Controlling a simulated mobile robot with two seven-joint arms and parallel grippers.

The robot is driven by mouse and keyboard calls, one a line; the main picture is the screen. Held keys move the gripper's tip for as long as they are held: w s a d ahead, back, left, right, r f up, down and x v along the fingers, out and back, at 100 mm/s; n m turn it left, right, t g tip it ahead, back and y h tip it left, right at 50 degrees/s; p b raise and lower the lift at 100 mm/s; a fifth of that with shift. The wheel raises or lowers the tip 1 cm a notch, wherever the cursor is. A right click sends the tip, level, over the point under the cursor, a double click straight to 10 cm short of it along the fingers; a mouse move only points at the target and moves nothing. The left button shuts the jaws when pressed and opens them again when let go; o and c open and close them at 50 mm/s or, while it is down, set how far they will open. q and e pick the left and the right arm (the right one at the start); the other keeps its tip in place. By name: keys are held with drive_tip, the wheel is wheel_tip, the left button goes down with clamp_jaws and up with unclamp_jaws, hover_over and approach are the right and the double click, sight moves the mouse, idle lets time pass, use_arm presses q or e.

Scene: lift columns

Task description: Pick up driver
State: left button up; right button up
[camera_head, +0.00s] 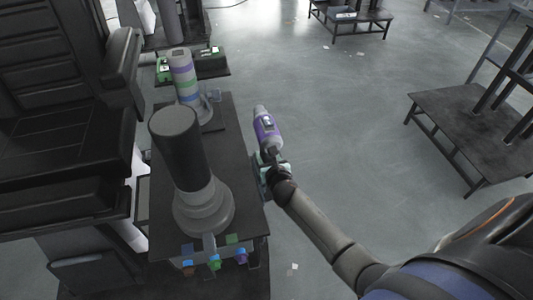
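The driver (267,131) is a grey and purple power tool in the head view, just right of the dark table's right edge. Its nose points up and away from me, and a pale green part shows low by its handle. My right gripper (275,158) comes in from the lower right and is at the driver's handle. It looks closed around it, with the driver held up against the floor behind; the fingertips are mostly hidden. My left gripper is not in view.
The dark table (232,150) carries a large black and grey column (176,140) and a striped column (184,75). Several small coloured blocks sit at its near edge. A black seat (60,130) stands left. A low dark table (475,130) is right, with open floor between.

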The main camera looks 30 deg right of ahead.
clamp_jaws()
idle(0.6)
drive_tip(key=shift+w+r, duration=0.1)
drive_tip(key=shift+r, duration=0.1)
